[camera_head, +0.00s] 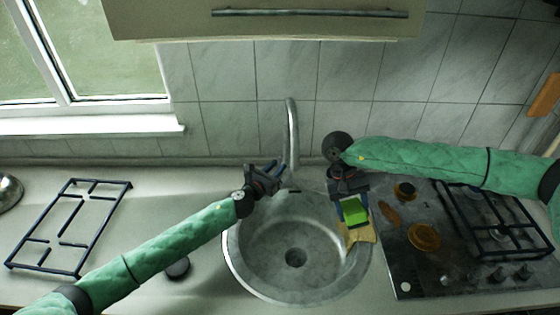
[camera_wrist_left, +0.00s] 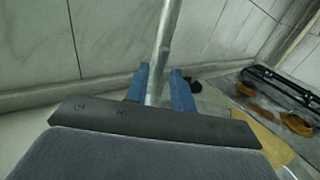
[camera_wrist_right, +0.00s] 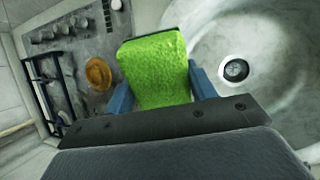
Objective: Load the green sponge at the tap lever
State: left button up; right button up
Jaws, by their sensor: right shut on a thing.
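The green sponge (camera_head: 353,211) is held by my right gripper (camera_head: 350,197) above the right rim of the round sink. In the right wrist view the sponge (camera_wrist_right: 155,70) sits between the two blue fingers. The tall grey tap (camera_head: 292,130) rises behind the sink. My left gripper (camera_head: 272,172) is just left of the tap's lower part, its fingers apart. In the left wrist view the tap (camera_wrist_left: 166,40) shows between the blue fingers (camera_wrist_left: 160,88); I cannot tell whether they touch it. I cannot make out a separate lever.
The sink (camera_head: 262,238) is empty, with a dark drain. A tan cloth or board (camera_head: 362,233) lies at its right rim. A hob (camera_head: 455,260) with orange burner caps and a dark grate is on the right. A loose grate (camera_head: 68,228) lies on the left counter.

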pick_arm(q)
jog(key=shift+x, duration=0.85)
jog(key=shift+w+d+f, duration=0.1)
jog(key=shift+w, duration=0.35)
jog(key=shift+d, duration=0.1)
jog(key=shift+s, duration=0.1)
grip_shut()
